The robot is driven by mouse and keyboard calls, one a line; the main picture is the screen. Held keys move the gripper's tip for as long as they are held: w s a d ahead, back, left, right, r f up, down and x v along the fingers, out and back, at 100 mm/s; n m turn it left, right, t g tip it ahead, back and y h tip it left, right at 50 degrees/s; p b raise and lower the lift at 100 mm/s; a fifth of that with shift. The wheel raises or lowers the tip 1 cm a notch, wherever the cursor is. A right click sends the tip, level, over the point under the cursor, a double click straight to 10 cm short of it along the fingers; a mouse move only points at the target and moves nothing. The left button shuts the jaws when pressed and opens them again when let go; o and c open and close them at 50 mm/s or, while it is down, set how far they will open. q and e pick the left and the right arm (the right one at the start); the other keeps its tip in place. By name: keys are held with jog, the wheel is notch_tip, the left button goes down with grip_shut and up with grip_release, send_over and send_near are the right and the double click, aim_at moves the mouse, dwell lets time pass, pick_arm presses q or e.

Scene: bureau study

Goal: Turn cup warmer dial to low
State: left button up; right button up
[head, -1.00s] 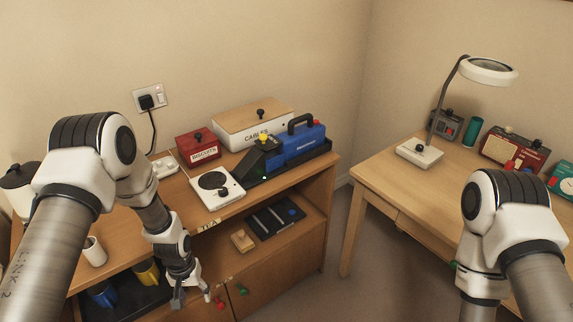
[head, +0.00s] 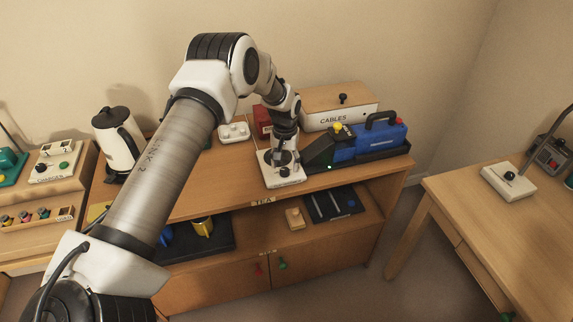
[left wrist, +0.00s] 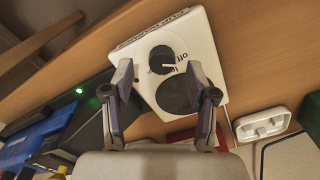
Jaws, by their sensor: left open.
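The cup warmer (head: 267,175) is a white box on the wooden cabinet top, largely covered by my left gripper (head: 284,162) in the head view. In the left wrist view the cup warmer (left wrist: 207,45) shows a round black plate (left wrist: 176,96) and a black dial (left wrist: 162,59). Printed "off" and part of a second label show beside the dial. A white pointer line on the dial faces these labels; its exact setting is hard to read. My left gripper (left wrist: 158,78) is open, its fingertips on either side of the dial and plate. Contact cannot be told. My right gripper is out of view.
A black-and-blue device (head: 370,140) with a green light stands close to the right of the warmer. A red box (head: 262,120), a CABLES box (head: 340,108) and a white tray (head: 233,132) are behind. A kettle (head: 118,140) stands left.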

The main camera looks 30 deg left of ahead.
aim_at(285, 172)
pick_arm(q)
jog(key=f, duration=0.2)
jog(key=shift+w+a+f, duration=0.1)
jog(key=shift+a+f, duration=0.15)
jog(key=shift+f, duration=0.05)
jog(key=shift+d+r, duration=0.1)
jog(key=shift+d, duration=0.05)
jog(key=shift+c, duration=0.4)
grip_shut()
jog(key=shift+m, duration=0.3)
jog(key=shift+m+b, duration=0.65)
jog(key=shift+m, duration=0.05)
jog(key=m+b, duration=0.1)
jog(key=m, duration=0.2)
jog(key=shift+b, duration=0.3)
jog(key=m+b, duration=0.1)
jog(key=m, duration=0.2)
jog(key=shift+m, duration=0.4)
jog(key=shift+m+b, duration=0.55)
jog(key=shift+m, duration=0.95)
